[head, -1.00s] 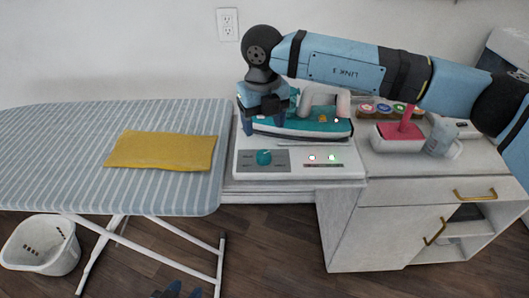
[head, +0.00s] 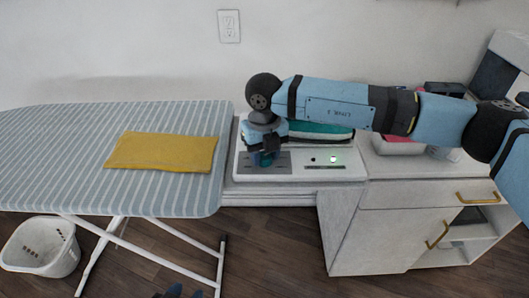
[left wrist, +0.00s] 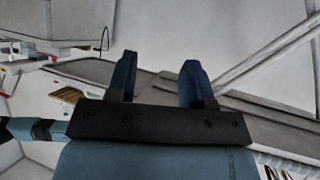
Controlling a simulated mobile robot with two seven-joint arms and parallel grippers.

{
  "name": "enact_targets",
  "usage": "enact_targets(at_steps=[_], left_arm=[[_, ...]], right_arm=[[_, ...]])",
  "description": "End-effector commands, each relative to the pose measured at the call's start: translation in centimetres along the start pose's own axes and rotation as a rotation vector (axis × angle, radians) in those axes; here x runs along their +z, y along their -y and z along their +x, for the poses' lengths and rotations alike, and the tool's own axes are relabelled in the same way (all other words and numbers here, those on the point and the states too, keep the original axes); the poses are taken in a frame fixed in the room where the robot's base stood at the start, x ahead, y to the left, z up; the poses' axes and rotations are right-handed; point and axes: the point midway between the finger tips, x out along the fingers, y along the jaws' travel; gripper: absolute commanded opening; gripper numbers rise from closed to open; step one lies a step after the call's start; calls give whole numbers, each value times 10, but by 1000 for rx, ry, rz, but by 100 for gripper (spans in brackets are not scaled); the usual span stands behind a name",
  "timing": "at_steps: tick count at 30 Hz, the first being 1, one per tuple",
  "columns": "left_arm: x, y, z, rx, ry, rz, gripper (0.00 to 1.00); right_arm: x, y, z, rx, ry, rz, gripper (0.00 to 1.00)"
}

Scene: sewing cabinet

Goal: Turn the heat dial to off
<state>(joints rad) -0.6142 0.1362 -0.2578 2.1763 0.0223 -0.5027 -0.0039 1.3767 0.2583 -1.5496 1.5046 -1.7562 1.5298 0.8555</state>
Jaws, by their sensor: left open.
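The teal heat dial (head: 266,162) is on the grey panel at the front of the white ironing station (head: 300,177). My right gripper (head: 264,160) points down over the dial with its fingers right at it. The fingers and wrist hide most of the dial, so I cannot tell its angle or whether the jaws are closed on it. My left gripper (left wrist: 158,80) is open and empty in the left wrist view, away from the dial.
The teal iron (head: 320,133) rests behind the panel, partly behind my right arm. A yellow cloth (head: 162,151) lies on the striped ironing board (head: 60,155) at left. A white cabinet (head: 385,235) stands at right, and a white basket (head: 42,245) is on the floor.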

Motion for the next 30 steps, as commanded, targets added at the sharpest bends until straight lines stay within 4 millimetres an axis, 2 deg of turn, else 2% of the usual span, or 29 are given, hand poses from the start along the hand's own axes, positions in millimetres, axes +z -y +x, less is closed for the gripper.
enact_targets(at_steps=[1,3,14,20,30], left_arm=[[0,0,0,0,0,0,47],[0,0,0,0,0,0,47],[2,0,2,0,-3,-1,47],[2,0,3,3,-16,-5,47],[4,-4,6,20,-40,-16,47]], right_arm=[[0,0,0,0,0,0,25],[0,0,0,0,0,0,15],[0,0,0,0,1,-55,15],[0,0,1,0,1,-176,15],[0,0,2,-1,1,-489,15]])
